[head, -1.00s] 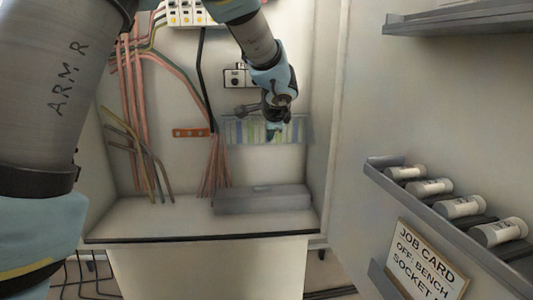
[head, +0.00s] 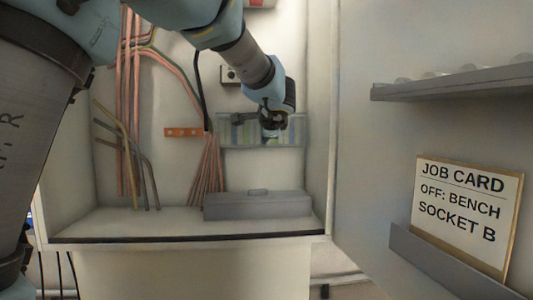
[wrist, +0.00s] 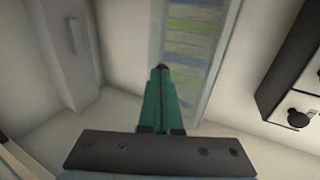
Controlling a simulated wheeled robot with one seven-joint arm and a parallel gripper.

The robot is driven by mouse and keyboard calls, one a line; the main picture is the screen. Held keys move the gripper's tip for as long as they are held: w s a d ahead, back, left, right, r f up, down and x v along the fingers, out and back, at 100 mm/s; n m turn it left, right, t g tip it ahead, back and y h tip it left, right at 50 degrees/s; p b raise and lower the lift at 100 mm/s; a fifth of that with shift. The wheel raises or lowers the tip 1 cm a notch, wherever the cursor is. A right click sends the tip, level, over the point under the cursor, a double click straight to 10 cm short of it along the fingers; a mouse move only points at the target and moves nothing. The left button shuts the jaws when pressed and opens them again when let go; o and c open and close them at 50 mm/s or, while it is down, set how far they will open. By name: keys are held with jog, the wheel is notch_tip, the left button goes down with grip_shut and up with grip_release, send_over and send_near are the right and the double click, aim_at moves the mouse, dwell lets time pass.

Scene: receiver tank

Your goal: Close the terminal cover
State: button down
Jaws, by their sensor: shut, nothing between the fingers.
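The terminal cover (head: 293,132) is a clear, greyish panel over a row of green, blue and pale terminals on the cabinet's back wall. In the wrist view the clear cover (wrist: 207,45) runs upright past the fingertips, with coloured terminals behind it. My gripper (head: 270,135) is in front of the cover's middle and hides part of it. In the wrist view my gripper's teal fingers (wrist: 160,68) are together and empty, their tips over the cover's left edge. I cannot tell whether they touch it or whether the cover lies fully flat.
A grey lidded box (head: 257,206) lies on the cabinet floor below the terminals. Pink cables (head: 207,172) hang to the left, beside an orange bar (head: 184,132). A black-and-white switch (head: 230,75) is above. The right panel carries a shelf (head: 455,83) and a job card (head: 465,210).

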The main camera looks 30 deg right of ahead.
aim_at(264, 145)
jog(key=f+b, duration=0.1)
jog(key=b, duration=0.1)
jog(key=t+b, duration=0.1)
jog(key=shift+w+d+f+h+b, duration=0.2)
jog(key=shift+w+f+h+b, duration=0.1)
jog(key=shift+f+b, duration=0.1)
jog(key=b, duration=0.3)
jog(key=shift+w+d+f, duration=0.15)
jog(key=shift+w+f, duration=0.2)
jog(key=shift+w, duration=0.05)
jog(key=shift+f+b+x, duration=0.15)
jog(key=shift+b+x, duration=0.5)
jog(key=shift+x, duration=0.1)
jog(key=shift+f+b+x, duration=0.15)
jog(key=shift+b+x, duration=0.45)
jog(key=shift+x, duration=0.15)
jog(key=shift+f, duration=0.1)
